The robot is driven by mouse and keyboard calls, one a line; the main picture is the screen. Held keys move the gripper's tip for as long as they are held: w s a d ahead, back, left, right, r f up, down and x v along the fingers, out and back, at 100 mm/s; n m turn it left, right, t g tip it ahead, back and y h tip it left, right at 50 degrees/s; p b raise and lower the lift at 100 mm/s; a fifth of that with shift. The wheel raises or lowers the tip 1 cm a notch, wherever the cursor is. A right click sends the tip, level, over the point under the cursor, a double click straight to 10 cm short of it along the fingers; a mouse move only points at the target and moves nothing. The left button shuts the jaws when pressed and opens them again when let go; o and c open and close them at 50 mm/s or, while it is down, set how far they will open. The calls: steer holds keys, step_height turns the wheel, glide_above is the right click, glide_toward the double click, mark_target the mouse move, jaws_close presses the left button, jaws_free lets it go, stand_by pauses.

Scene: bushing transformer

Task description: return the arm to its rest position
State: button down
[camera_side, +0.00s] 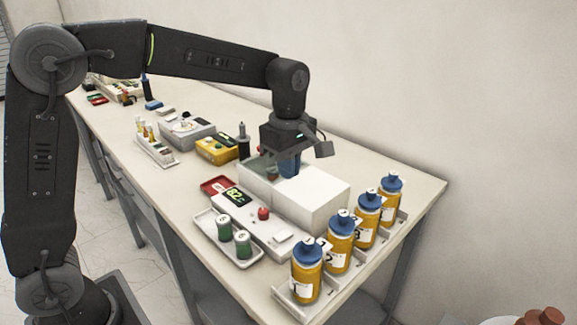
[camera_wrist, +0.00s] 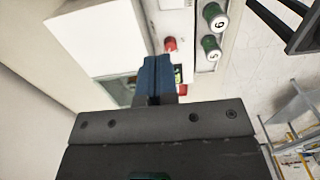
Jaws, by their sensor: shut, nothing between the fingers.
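My gripper (camera_side: 290,168) hangs from the outstretched arm, pointing down above the white box-shaped instrument (camera_side: 318,203). Its blue fingers also show in the wrist view (camera_wrist: 156,72), pressed together with nothing between them. In the side view the fingertips overlap the left part of the instrument. I cannot tell the exact gap between the fingertips and the instrument. My arm reaches over the bench from the left.
Several yellow bottles with blue caps (camera_side: 341,242) stand in a rack at the right. Two green-grey vials (camera_side: 242,243) sit in a tray at the front. A yellow device (camera_side: 216,150), a grey device (camera_side: 187,134) and a tube rack (camera_side: 155,150) stand farther left on the bench (camera_side: 400,178).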

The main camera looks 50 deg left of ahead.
steer(key=s+a+r+m+t, duration=0.1)
steer(key=s+a+m+t, duration=0.15)
steer(key=s+m, duration=0.75)
steer(key=s+a+r+m+t, duration=0.1)
steer(key=s+a+m+t, duration=0.15)
steer(key=s+m, duration=0.7)
steer(key=n+g, duration=0.7)
steer(key=n, duration=1.3)
glide_above(278, 236)
steer(key=w, duration=0.2)
step_height(278, 236, down, 3)
steer(key=shift+m, duration=0.25)
steer(key=f, duration=0.4)
steer(key=s+f, duration=0.1)
steer(key=f, duration=0.7)
steer(key=shift+s+f, duration=0.3)
steer(key=shift+f, duration=0.1)
steer(key=shift+f+t, duration=0.1)
steer(key=shift+t, duration=0.2)
